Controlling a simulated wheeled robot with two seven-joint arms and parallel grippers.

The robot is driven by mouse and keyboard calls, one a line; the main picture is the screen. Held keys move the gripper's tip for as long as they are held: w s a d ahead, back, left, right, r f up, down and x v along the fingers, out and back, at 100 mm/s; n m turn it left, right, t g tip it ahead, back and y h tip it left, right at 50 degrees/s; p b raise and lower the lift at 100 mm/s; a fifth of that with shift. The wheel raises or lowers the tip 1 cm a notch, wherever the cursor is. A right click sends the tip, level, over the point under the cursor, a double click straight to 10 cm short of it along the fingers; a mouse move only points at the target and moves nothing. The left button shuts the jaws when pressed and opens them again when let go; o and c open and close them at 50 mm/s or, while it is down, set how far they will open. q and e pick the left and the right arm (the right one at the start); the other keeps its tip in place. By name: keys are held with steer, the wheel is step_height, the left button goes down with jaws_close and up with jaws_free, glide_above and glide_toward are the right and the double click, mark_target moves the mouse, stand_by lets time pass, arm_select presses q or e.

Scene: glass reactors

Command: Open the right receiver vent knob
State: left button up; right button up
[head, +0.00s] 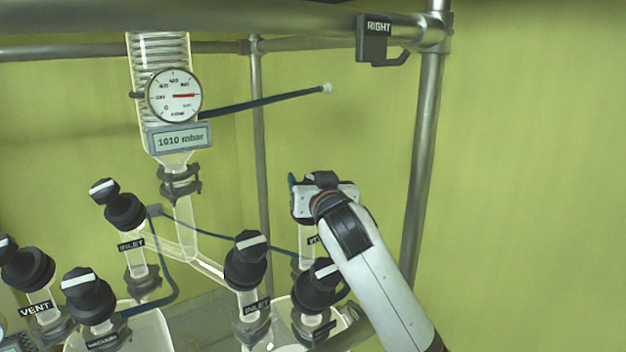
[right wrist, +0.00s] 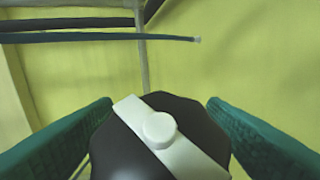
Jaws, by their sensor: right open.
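The right receiver vent knob (right wrist: 105,150) is black with a white bar (right wrist: 160,138) and a round white centre cap. It fills the lower middle of the right wrist view, with the bar slanting down to the right. My right gripper (head: 303,188) is open, with one green finger on each side of the knob; I cannot tell whether either touches it. In the head view the gripper hides most of this knob, above a partly covered label (head: 313,240). My left gripper is not in view.
Black INLET knobs (head: 247,262) (head: 124,211) and another black knob (head: 319,291) stand close by. VENT (head: 27,268) and VACUUM (head: 89,297) knobs are at left. A metal post (head: 424,150) rises right of my gripper.

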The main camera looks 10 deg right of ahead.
steer(key=c, duration=1)
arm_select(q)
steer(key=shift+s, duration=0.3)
arm_select(e)
steer(key=shift+n+y, duration=0.5)
steer(key=n+g+y, duration=0.1)
steer(key=n+y, duration=0.3)
steer(key=shift+a, duration=0.15)
steer(key=shift+a+n+g+y, duration=0.2)
steer(key=shift+n+g+y, duration=0.4)
steer(key=shift+n+y, duration=0.95)
steer(key=shift+n, duration=0.35)
